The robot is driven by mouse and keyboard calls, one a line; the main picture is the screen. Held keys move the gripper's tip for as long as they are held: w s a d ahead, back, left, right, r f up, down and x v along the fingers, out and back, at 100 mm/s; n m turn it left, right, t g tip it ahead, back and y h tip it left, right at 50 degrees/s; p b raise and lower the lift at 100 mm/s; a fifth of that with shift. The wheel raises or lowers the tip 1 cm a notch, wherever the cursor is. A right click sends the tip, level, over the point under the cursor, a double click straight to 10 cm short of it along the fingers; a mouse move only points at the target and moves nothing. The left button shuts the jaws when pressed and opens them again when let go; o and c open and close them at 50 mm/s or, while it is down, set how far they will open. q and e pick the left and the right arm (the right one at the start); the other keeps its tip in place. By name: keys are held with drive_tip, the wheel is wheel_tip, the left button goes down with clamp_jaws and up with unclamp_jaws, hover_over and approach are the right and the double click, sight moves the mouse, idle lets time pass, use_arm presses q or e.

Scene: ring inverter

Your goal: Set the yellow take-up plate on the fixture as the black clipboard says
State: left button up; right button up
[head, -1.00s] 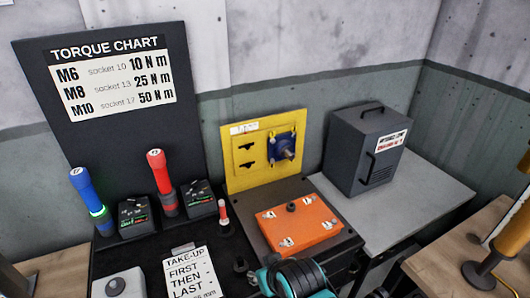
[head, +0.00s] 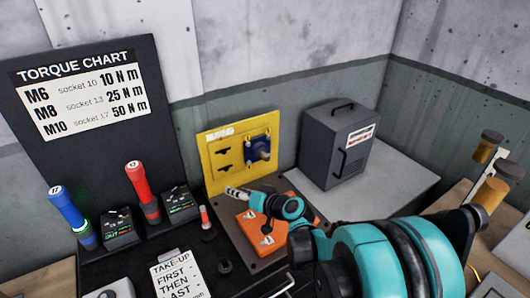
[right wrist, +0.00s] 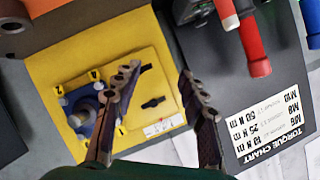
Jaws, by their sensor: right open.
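The yellow plate (head: 214,172) stands upright at the back of the bench, with dark slots on its left and a blue unit with a grey shaft (head: 261,150) on its right. It also shows in the right wrist view (right wrist: 160,75), upside down. My right gripper (head: 237,193) is open and empty, in front of the plate's lower part and above the orange cover (head: 246,222). In the right wrist view its two fingers (right wrist: 160,78) are spread, with the plate beyond. The clipboard sheet (head: 178,272) reads "TAKE-UP FIRST THEN LAST"; its lower part is cut off. My left gripper does not show.
Blue-handled (head: 65,208) and red-handled (head: 136,178) tools stand at the left below the torque chart (head: 80,92). A grey cabinet (head: 335,150) stands right of the plate. The grey tabletop (head: 405,190) beside it is bare. My right arm hides the lower right.

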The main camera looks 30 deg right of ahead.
drive_tip(key=w+d+r+m+t+h+p, duration=0.1)
drive_tip(key=w+d+m+t+p, duration=0.15)
drive_tip(key=d, duration=0.55)
drive_tip(key=m+t+h, duration=0.2)
drive_tip(key=h, duration=0.1)
approach(268, 160)
drive_tip(key=w, duration=1.1)
drive_tip(key=shift+w+b, duration=0.2)
drive_tip(key=shift+b, duration=0.15)
clamp_jaws()
drive_tip(key=shift+d, duration=0.1)
